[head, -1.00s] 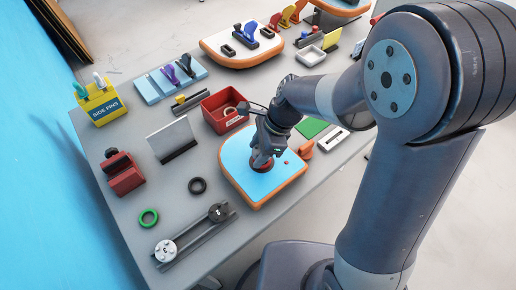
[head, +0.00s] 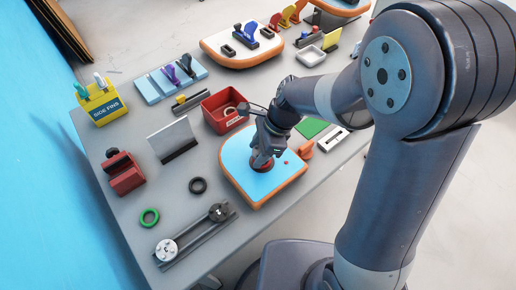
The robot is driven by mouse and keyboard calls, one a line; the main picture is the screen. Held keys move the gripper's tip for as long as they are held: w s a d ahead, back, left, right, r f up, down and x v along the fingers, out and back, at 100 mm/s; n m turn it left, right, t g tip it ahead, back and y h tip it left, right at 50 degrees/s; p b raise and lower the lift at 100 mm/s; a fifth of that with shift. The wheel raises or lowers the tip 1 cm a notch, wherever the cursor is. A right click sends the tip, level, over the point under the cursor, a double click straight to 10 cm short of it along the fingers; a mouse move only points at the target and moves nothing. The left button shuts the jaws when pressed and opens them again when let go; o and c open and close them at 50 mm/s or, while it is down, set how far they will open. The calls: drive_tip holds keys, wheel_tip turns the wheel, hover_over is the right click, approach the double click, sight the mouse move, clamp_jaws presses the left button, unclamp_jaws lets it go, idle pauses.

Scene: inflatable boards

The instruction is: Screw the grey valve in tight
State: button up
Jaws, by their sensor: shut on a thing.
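My gripper (head: 262,160) points down at the blue board piece (head: 240,180) with the orange rim, near the table's front edge. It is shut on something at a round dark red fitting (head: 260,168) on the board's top. My fingers hide most of what they hold, so I cannot make out the grey valve there. A light grey round part (head: 167,250) and a dark round part (head: 219,211) sit on a dark rail at the front left; I cannot tell whether either is a valve.
A black ring (head: 198,185) and a green ring (head: 149,218) lie left of the board. A red bin (head: 215,118) stands close behind it. An upright grey plate (head: 171,136), a red clamp-like block (head: 122,174) and a yellow side-fins box (head: 101,106) stand further left.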

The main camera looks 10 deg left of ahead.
drive_tip(key=shift+f+b, duration=0.6)
drive_tip(key=shift+f, duration=0.45)
idle(0.5)
drive_tip(key=o, duration=1)
drive_tip(key=v, duration=1)
drive_tip(key=shift+d+r, duration=0.15)
drive_tip(key=shift+r, duration=0.2)
